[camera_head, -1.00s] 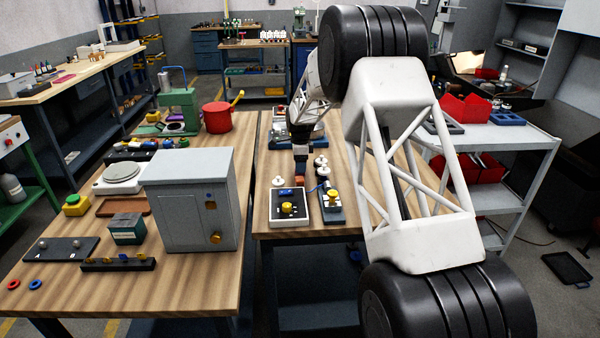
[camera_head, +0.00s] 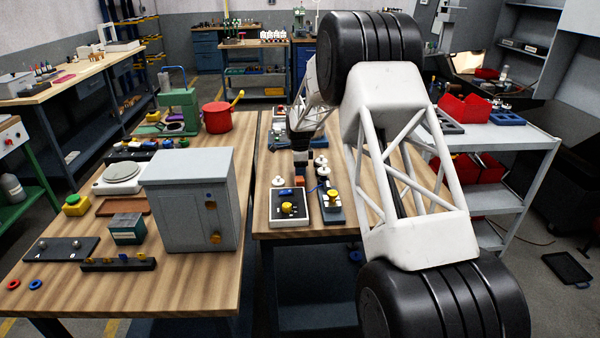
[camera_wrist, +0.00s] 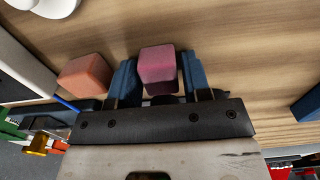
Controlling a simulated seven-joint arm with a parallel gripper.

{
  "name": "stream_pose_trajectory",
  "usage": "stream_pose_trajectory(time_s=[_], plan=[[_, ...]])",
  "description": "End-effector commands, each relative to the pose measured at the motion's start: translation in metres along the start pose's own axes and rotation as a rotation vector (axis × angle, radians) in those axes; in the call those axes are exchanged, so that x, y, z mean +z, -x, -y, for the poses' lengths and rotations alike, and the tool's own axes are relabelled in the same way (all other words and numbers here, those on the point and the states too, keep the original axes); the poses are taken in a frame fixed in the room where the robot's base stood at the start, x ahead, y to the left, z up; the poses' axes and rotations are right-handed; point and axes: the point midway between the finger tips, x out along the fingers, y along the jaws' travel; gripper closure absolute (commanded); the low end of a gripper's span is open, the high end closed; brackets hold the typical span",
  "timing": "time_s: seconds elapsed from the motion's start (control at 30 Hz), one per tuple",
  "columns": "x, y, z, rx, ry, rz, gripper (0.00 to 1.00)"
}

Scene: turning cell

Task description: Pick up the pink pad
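The pink pad (camera_wrist: 159,66) is a small block with rounded edges, between the two blue fingers of my gripper (camera_wrist: 159,80) in the wrist view. The fingers stand on its left and right with narrow gaps, so my gripper looks open around it. Whether a finger touches it is hard to see. In the head view my gripper (camera_head: 300,160) points down over the right-hand bench, and I cannot make out the pink pad there.
An orange block (camera_wrist: 84,76) lies just left of my gripper; it also shows in the head view (camera_head: 300,182). A tray with a yellow knob (camera_head: 288,208) and white round parts (camera_head: 277,181) are near. Bare wood lies right of the pad in the wrist view.

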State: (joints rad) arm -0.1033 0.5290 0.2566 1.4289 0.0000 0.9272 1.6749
Motion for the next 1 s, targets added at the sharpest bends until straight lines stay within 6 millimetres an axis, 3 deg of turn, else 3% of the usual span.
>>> stream_pose_trajectory(time_s=[0.03,0.2,0.27,0.63,0.93,1.0], plan=[[0.0,0.0,0.0,0.0,0.0,0.0,0.64],[0.0,0.0,0.0,0.0,0.0,0.0,0.89],[0.0,0.0,0.0,0.0,0.0,0.0,0.93],[0.0,0.006,0.0,-0.002,0.0,0.0,0.93],[0.0,0.037,0.001,-0.003,0.0,0.0,0.93],[-0.001,0.037,-0.007,0.0,0.0,0.0,0.93]])
